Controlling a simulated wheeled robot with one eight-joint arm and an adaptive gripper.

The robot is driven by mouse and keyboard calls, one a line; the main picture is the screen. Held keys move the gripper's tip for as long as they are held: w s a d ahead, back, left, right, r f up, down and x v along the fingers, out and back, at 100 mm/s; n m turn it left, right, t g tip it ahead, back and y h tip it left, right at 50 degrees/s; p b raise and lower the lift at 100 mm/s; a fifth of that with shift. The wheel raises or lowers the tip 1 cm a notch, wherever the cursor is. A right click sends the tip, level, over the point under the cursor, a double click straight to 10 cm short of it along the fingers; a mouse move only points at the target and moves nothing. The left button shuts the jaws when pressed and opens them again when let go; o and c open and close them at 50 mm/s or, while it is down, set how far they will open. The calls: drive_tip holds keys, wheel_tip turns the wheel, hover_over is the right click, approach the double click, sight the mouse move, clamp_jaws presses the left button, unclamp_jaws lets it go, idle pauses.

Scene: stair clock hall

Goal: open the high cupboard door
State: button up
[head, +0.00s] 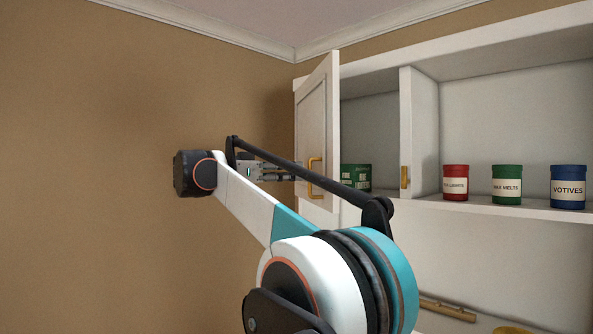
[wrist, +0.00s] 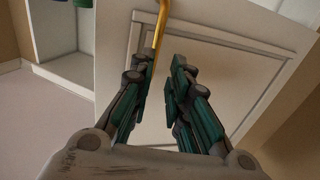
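The high cupboard door (head: 316,135) is white, panelled and stands ajar at the left of the shelf unit, swung out from the front. Its brass handle (head: 316,178) is low on the door. My gripper (head: 295,177) is at the door's lower part, close to the handle. In the wrist view my gripper (wrist: 160,72) has its two fingers apart, with the door (wrist: 215,55) face behind them. The handle (wrist: 159,25) runs down to the left finger, which hides its lower part. I cannot tell whether they touch.
A green tin (head: 357,177) stands inside, partly hidden by the door and my arm. Red (head: 455,183), green (head: 506,184) and blue (head: 568,187) tins stand on the shelf. A white upright panel (head: 420,125) bears another brass handle (head: 405,177). The brown wall (head: 100,110) is bare.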

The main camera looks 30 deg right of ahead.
drive_tip(key=a, duration=0.2)
drive_tip(key=w+a+p, duration=0.1)
drive_tip(key=w+a, duration=0.1)
drive_tip(key=a, duration=0.1)
drive_tip(key=shift+a+p, duration=0.3)
drive_tip(key=shift+p, duration=0.1)
drive_tip(key=shift+s, duration=0.1)
drive_tip(key=shift+c, duration=0.5)
